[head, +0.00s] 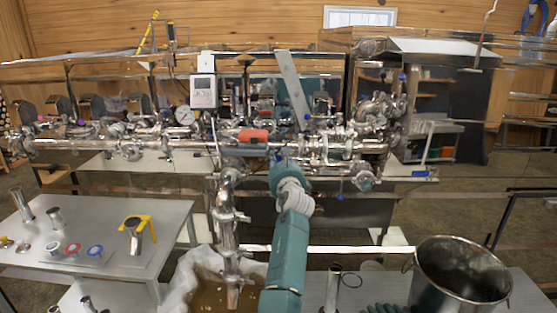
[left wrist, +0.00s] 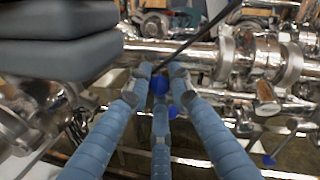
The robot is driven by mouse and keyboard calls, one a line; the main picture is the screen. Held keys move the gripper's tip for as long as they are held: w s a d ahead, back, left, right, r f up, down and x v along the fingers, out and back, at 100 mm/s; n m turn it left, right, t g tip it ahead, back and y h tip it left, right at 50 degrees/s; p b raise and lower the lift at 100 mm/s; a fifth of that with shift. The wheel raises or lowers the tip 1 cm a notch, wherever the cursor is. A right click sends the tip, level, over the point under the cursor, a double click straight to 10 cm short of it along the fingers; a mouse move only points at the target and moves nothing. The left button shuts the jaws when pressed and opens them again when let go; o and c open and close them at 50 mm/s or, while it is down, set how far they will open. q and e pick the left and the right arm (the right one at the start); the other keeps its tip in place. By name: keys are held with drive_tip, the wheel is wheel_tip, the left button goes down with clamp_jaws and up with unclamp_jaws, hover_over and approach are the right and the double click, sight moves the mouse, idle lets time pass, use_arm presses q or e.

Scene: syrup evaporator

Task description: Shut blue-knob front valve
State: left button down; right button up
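My left arm rises through the middle of the head view to the front pipe, where my left gripper (head: 279,161) is small and partly hidden against the metal. In the left wrist view, the three blue ribbed fingers of my left gripper (left wrist: 160,80) are spread around a blue knob (left wrist: 159,85). The fingertips look apart, and I cannot tell whether any touches it. A second blue knob (left wrist: 172,112) shows just below, and another (left wrist: 268,160) at lower right. In the head view a blue knob (head: 340,197) hangs under the pipework. My right gripper is not seen.
Shiny pipework (head: 180,143) crosses the scene, with a red handle (head: 253,136) and a pressure gauge (head: 184,115). A metal table (head: 150,215) with loose fittings stands at left. A steel pot (head: 460,277) stands at lower right. A dark cable crosses the left wrist view.

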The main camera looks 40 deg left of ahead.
use_arm(q)
drive_tip(key=shift+f, duration=0.1)
drive_tip(key=r+m+p, duration=0.1)
drive_tip(key=d+r+m+y+p, duration=0.1)
drive_tip(key=r, duration=0.1)
drive_tip(key=d+r+m+g+y+p, duration=0.1)
drive_tip(key=r+m, duration=0.1)
drive_tip(key=shift+s+d+p, duration=0.1)
drive_tip(key=shift+s+p, duration=0.1)
drive_tip(key=shift+p, duration=0.1)
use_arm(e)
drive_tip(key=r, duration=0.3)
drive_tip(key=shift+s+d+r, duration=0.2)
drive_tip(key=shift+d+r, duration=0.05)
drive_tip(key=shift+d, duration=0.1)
use_arm(q)
drive_tip(key=shift+f, duration=0.1)
drive_tip(key=c, duration=1.8)
unclamp_jaws()
drive_tip(key=shift+o, duration=1.1)
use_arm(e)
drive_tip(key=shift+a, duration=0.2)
